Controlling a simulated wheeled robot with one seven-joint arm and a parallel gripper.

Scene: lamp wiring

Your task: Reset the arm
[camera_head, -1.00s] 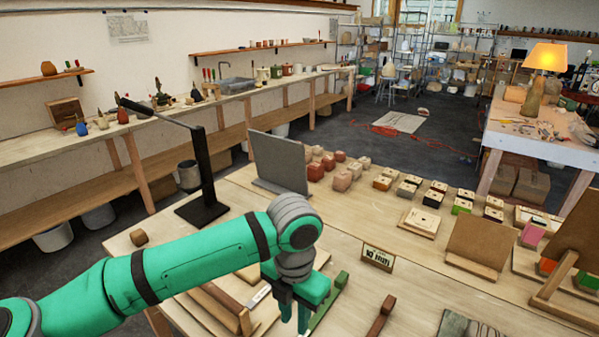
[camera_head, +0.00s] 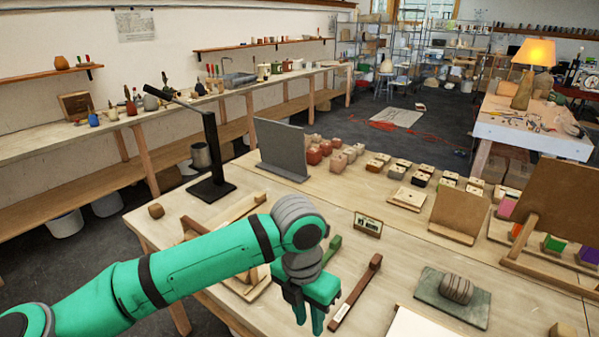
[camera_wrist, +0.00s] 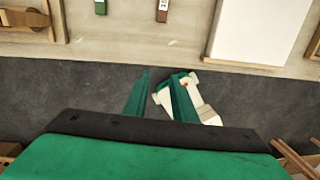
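My green arm reaches in from the lower left of the head view, bent at a grey joint with the hand pointing down. My gripper (camera_head: 309,318) is at the bottom of the head view, in front of the wooden table (camera_head: 395,262). In the wrist view my gripper (camera_wrist: 160,92) shows two green fingers with a gap between them and nothing held. Dark grey floor (camera_wrist: 60,95) lies below the fingers, and the table edge crosses above them. A pale piece with a red dot shows behind the right finger, probably part of my own base.
On the table stand a black lamp (camera_head: 209,160), a grey panel (camera_head: 282,148), a small sign (camera_head: 368,224), brown boards (camera_head: 460,214) and rows of small blocks. A dark red bar (camera_head: 357,290) and a grey mat (camera_head: 428,290) with a rounded stone (camera_head: 457,288) lie near the front.

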